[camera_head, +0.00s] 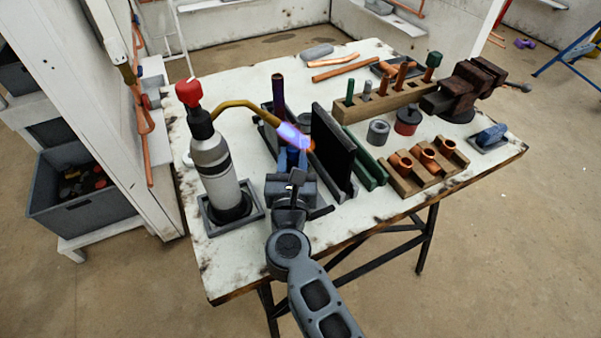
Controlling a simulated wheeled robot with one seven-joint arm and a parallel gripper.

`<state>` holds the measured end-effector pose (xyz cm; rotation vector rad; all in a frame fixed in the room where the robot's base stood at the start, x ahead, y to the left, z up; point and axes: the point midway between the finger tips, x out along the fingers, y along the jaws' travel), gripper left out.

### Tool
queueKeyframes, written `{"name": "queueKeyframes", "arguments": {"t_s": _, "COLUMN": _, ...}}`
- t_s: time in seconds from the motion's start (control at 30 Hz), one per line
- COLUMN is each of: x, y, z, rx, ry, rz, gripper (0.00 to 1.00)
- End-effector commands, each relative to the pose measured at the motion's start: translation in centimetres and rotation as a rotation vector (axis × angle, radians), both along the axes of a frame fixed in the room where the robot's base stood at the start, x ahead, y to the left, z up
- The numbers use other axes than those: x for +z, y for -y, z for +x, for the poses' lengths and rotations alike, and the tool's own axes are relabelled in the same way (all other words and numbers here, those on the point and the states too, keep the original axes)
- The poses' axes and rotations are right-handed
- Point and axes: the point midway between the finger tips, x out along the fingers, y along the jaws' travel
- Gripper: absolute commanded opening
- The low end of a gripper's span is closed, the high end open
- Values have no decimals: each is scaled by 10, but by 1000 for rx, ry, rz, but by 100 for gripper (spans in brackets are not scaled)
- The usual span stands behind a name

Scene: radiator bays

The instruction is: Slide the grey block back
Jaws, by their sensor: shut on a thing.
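My gripper (290,168) is low over the near middle of the table, between the torch and the black upright plate. It is shut on a small block (291,157) that looks blue-grey; my gripper hides most of it. The block sits in line with a dark track running away from me. The torch (211,160), a grey bottle with a red knob, stands upright to the left in a square grey holder. Its brass neck arches over to a nozzle whose blue-violet flame (291,136) burns just behind and above the block. The black plate (333,146) stands close on the right.
A dark upright tube (278,92) stands behind the flame. Green rails (369,167), a wooden rack with copper fittings (428,168), a wooden tool holder (385,101) and a rusty vise (465,90) fill the right. A grey lump (317,51) and copper pieces lie at the back.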

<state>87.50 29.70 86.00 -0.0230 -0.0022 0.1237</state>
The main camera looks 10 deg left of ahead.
Motion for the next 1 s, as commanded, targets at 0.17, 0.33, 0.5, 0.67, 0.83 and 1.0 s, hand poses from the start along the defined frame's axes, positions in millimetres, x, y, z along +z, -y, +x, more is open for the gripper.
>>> {"name": "queueKeyframes", "arguments": {"t_s": 0.17, "x": -3, "y": -12, "z": 19, "rx": 0, "ry": 0, "rz": -2, "gripper": 0}}
{"name": "queueKeyframes", "arguments": {"t_s": 0.33, "x": -2, "y": -19, "z": 29, "rx": 0, "ry": -2, "rz": -3, "gripper": 0}}
{"name": "queueKeyframes", "arguments": {"t_s": 0.5, "x": 0, "y": -21, "z": 32, "rx": 1, "ry": -2, "rz": -3, "gripper": 0}}
{"name": "queueKeyframes", "arguments": {"t_s": 0.67, "x": 0, "y": -22, "z": 33, "rx": 2, "ry": -1, "rz": -2, "gripper": 0}}
{"name": "queueKeyframes", "arguments": {"t_s": 0.83, "x": 1, "y": -22, "z": 33, "rx": 2, "ry": 0, "rz": -1, "gripper": 41}}
{"name": "queueKeyframes", "arguments": {"t_s": 1.0, "x": 1, "y": -22, "z": 32, "rx": 3, "ry": 0, "rz": -1, "gripper": 56}}
